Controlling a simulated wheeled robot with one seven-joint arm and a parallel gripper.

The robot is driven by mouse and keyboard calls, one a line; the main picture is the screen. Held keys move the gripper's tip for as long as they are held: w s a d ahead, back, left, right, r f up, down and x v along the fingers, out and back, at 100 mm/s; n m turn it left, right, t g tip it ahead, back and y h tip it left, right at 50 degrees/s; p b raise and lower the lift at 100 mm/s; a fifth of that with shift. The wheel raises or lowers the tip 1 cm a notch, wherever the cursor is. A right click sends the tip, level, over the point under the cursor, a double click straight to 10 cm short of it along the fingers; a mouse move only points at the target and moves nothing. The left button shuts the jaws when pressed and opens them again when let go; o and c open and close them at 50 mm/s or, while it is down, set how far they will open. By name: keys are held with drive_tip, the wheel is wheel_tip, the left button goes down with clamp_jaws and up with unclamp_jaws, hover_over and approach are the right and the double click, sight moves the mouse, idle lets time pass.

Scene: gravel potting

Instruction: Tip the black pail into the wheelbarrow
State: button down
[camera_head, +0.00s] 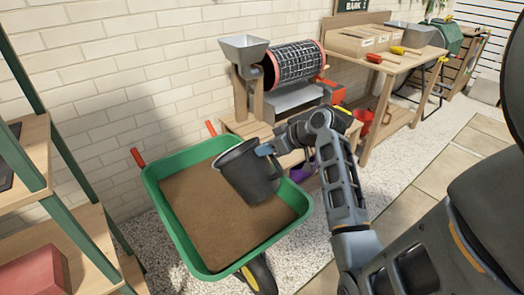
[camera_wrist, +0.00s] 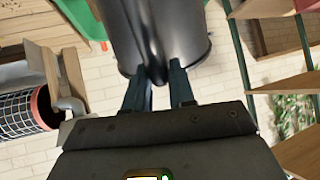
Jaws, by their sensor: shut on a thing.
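The black pail (camera_head: 243,172) hangs over the green wheelbarrow (camera_head: 178,245), tilted, with its handle side toward my arm. My gripper (camera_head: 265,150) is shut on the pail's handle at its right side. In the wrist view the black pail (camera_wrist: 195,35) fills the top middle, and my gripper's fingers (camera_wrist: 158,85) close around its handle. The wheelbarrow holds a flat bed of brown material (camera_head: 215,220). The inside of the pail is hidden, so I cannot tell what is in it.
A wooden bench with a mesh drum sifter (camera_head: 295,64) and a grey hopper (camera_head: 243,48) stands behind the wheelbarrow. A wooden table (camera_head: 385,60) with boxes and tools is at the back right. Green-framed shelves (camera_head: 60,235) stand close at left.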

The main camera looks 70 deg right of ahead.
sight(281, 172)
drive_tip(key=shift+s+a+f+t+h+b, duration=0.15)
drive_tip(key=shift+s+f+t+b, duration=0.5)
drive_tip(key=shift+b, duration=0.8)
drive_tip(key=shift+s+f+t+h+b, duration=0.1)
drive_tip(key=shift+s+f+t+b, duration=0.25)
drive_tip(key=shift+f+b, duration=0.8)
drive_tip(key=shift+s+a+f+t+h+b, duration=0.15)
drive_tip(key=shift+s+f+t+b, duration=0.35)
drive_tip(key=shift+b, duration=1.3)
drive_tip(key=s+f+t+b, duration=0.1)
drive_tip(key=b, duration=0.3)
drive_tip(key=s+f+t+b, duration=0.1)
drive_tip(key=f+t+b, duration=0.1)
drive_tip(key=b, duration=0.2)
drive_tip(key=shift+a+b, duration=0.1)
drive_tip(key=shift+b, duration=0.3)
drive_tip(key=f+t+b, duration=0.1)
drive_tip(key=b, duration=0.2)
drive_tip(key=s+b, duration=0.1)
drive_tip(key=b, duration=0.2)
drive_tip(key=shift+s+a+f+t+h, duration=0.15)
drive_tip(key=shift+f+t+h, duration=0.2)
drive_tip(key=shift+t+h, duration=0.05)
drive_tip(key=shift+s, duration=0.1)
drive_tip(key=shift+a, duration=0.1)
